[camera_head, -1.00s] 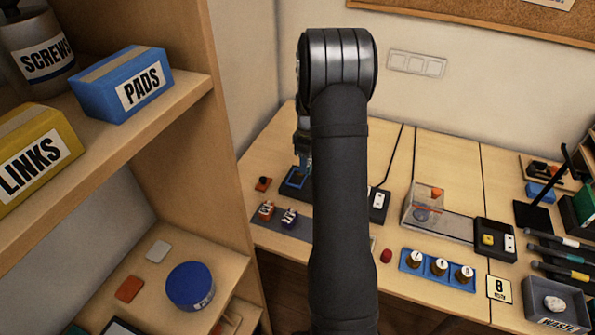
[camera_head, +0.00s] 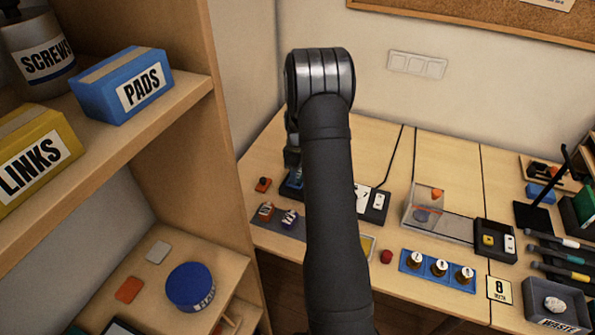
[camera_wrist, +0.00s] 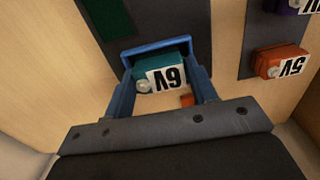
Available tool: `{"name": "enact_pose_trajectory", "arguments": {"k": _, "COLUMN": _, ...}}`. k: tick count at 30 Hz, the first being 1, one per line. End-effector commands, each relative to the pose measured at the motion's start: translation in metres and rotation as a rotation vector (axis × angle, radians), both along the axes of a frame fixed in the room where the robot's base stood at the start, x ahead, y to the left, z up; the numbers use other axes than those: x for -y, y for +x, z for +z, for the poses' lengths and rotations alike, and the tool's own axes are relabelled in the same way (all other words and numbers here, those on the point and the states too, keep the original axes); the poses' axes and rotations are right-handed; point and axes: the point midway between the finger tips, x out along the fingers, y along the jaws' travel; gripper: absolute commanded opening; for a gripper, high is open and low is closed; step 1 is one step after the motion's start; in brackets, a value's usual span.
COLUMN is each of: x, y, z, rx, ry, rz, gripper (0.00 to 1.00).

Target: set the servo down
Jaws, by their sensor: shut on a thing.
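The servo (camera_wrist: 149,67) is a teal block with a white label, which reads 6V upside down in the wrist view. My gripper (camera_wrist: 163,80) is shut on it, with a blue finger along each side. A blue bar shows just beyond the servo; I cannot tell whether it belongs to a holder below. A dark grey panel lies under that area. In the head view my arm hides the servo and most of the gripper. I cannot tell whether the servo touches the surface below.
An orange block labelled 5V (camera_wrist: 280,61) and a purple block (camera_head: 289,218) sit on a dark strip nearby. A black switch box (camera_head: 376,207) and a red knob (camera_head: 386,256) are right of my arm.

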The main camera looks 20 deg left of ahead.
Motion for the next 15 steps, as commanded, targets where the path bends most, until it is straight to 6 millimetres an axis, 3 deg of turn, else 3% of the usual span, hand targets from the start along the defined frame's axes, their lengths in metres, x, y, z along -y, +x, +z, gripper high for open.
{"name": "enact_pose_trajectory", "arguments": {"k": 1, "x": 0.0000, "y": 0.0000, "z": -0.0003, "rx": 0.000, "ry": 0.000, "rz": 0.000, "gripper": 0.58}}
{"name": "enact_pose_trajectory", "arguments": {"k": 3, "x": 0.0000, "y": -0.0001, "z": -0.0003, "rx": 0.000, "ry": 0.000, "rz": 0.000, "gripper": 0.72}}
{"name": "enact_pose_trajectory", "arguments": {"k": 4, "x": 0.0001, "y": -0.0001, "z": -0.0003, "rx": 0.000, "ry": 0.000, "rz": 0.000, "gripper": 0.74}}
{"name": "enact_pose_trajectory", "arguments": {"k": 15, "x": -0.0002, "y": 0.0004, "z": 0.0072, "rx": 0.002, "ry": 0.001, "rz": 0.000, "gripper": 0.74}}
